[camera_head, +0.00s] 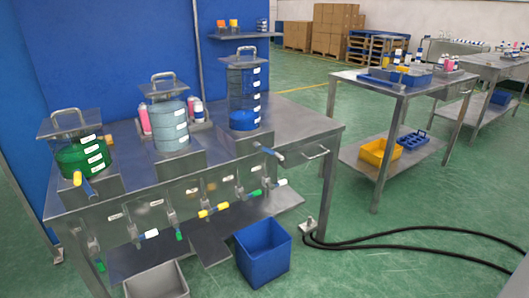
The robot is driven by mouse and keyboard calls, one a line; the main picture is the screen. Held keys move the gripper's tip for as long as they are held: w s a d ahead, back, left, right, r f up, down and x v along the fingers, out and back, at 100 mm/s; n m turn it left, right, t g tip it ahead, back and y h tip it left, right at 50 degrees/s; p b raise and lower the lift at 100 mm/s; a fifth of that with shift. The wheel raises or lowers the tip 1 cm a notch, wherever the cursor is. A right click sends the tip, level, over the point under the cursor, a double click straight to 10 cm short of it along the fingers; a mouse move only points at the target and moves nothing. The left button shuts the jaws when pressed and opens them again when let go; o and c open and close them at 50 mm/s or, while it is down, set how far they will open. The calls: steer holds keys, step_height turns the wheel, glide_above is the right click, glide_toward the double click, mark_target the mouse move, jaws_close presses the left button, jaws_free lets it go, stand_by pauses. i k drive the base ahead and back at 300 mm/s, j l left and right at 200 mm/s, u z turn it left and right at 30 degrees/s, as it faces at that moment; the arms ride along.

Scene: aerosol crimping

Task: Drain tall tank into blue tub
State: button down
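The tall tank (243,88) is a clear cylinder with white labels down its side and a handled lid. It stands on a steel block at the right of the tank bench, with blue liquid (243,120) low inside. A valve with a blue handle (268,151) sticks out at the front of its block; I cannot tell whether it is open. The blue tub (262,252) stands on the floor in front of the bench, near its right front leg, and its visible inside looks empty. My gripper is not in view.
A green-filled tank (83,157) and a grey-filled tank (171,126) share the steel bench (300,120). Several taps with coloured handles line its front. A grey bin (157,281) stands left of the tub. Black hoses (400,238) cross the floor at right.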

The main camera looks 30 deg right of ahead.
mark_target(269, 184)
steer(key=l+z, duration=0.15)
steer(key=l, duration=0.25)
steer(key=i+l+z, duration=0.15)
steer(key=l, duration=0.2)
steer(key=i+l+z, duration=0.15)
steer(key=l, duration=0.25)
steer(key=l+z, duration=0.15)
steer(key=l, duration=0.25)
steer(key=i, duration=0.05)
